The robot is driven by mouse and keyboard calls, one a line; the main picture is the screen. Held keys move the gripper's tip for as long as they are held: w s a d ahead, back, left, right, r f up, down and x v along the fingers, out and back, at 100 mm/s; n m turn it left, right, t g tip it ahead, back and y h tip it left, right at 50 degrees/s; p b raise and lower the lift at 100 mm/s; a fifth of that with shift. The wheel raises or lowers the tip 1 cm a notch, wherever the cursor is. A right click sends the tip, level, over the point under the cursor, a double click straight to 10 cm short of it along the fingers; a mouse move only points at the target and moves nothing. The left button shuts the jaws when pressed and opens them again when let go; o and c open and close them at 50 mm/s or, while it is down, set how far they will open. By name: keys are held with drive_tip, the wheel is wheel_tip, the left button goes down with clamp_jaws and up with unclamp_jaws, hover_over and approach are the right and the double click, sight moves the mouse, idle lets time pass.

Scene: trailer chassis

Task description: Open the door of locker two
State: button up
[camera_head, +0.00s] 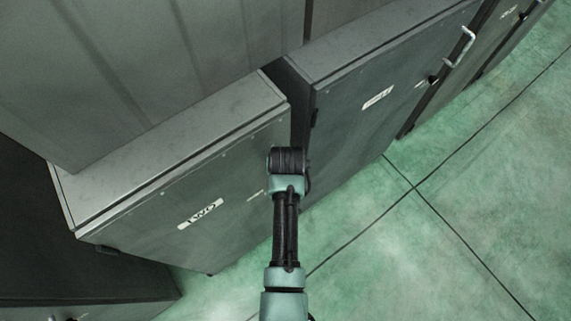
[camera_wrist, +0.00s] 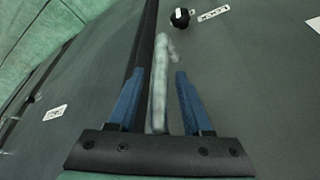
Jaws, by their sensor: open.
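Locker two (camera_head: 150,235) is a grey metal cabinet at the left in the head view, with a "TWO" label (camera_head: 200,214) on its door. The door looks shut. My gripper (camera_wrist: 160,73) is open in the wrist view, with its two blue fingers on either side of a pale bar handle (camera_wrist: 160,85). The handle runs lengthwise between the fingers; I cannot tell whether either finger touches it. A black knob (camera_wrist: 180,18) with a "LOCK" label (camera_wrist: 213,13) is beyond the handle. In the head view my arm hides the handle and the fingers.
A neighbouring locker (camera_head: 350,130) stands to the right, with its own label (camera_head: 377,98), black knob (camera_head: 433,80) and handle (camera_head: 460,47). A dark gap separates the two lockers. The green tiled floor (camera_head: 420,240) is clear at the right and front.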

clamp_jaws()
idle(1.4)
